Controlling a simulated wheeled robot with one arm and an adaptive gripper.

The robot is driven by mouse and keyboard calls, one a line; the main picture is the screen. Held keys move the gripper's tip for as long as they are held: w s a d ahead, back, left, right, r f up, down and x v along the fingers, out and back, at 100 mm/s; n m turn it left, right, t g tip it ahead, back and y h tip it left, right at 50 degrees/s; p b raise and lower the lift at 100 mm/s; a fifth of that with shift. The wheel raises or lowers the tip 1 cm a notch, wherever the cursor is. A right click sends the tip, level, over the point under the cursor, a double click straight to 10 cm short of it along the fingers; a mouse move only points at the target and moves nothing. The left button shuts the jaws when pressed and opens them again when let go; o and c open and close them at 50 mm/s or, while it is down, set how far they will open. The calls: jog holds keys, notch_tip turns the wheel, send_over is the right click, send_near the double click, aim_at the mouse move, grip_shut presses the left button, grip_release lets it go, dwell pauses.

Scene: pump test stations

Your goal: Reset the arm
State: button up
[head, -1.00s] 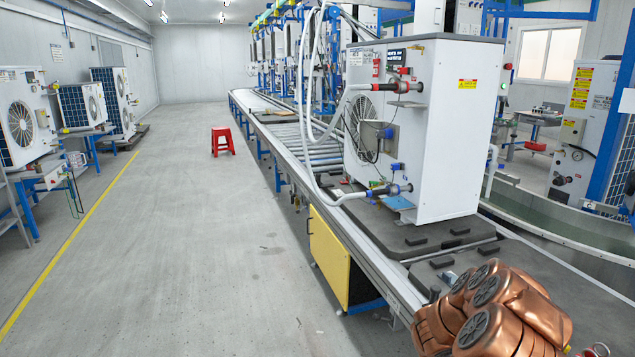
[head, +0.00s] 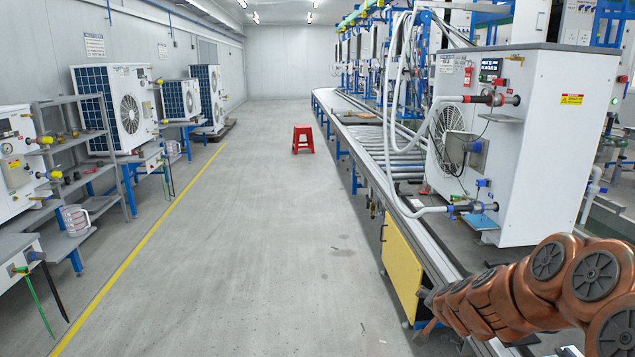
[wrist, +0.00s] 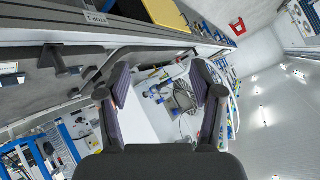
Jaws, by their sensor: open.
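My gripper (wrist: 160,105) shows in the wrist view with its two dark fingers spread apart and nothing between them. Beyond the fingers, the white heat pump unit (wrist: 140,120) appears tilted in the picture, with its fan and hoses. In the head view my copper-coloured arm is folded at the lower right, in front of the white pump unit (head: 543,150) on the conveyor line. The gripper itself cannot be made out clearly in the head view.
The conveyor (head: 375,160) runs away along the right, with a yellow panel (head: 401,272) on its side. A red stool (head: 302,138) stands on the open grey floor. Shelves (head: 85,165) and fan units (head: 118,108) line the left wall, behind a yellow floor line (head: 140,250).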

jog(key=s+a+r+n+g+y+p, duration=0.1)
jog(key=s+a+r+n+g+y, duration=0.15)
jog(key=s+a, duration=0.6)
jog(key=s+a+r+n+g+y+p, duration=0.1)
jog(key=s+a+r+n+g+y, duration=0.2)
jog(key=s+a, duration=0.55)
jog(key=s+d+r+n+g+h+p, duration=0.1)
jog(key=s+d+r+g+h, duration=0.1)
jog(key=s, duration=1.1)
jog(key=s+d+r+n+g+h+p, duration=0.1)
jog(key=s+g, duration=0.3)
jog(key=s, duration=1)
jog(key=shift+s+d+r+n+h+p, duration=0.2)
jog(key=shift+d+r+n+h+p, duration=0.2)
jog(key=shift+d+r+n, duration=0.25)
jog(key=shift+a, duration=0.1)
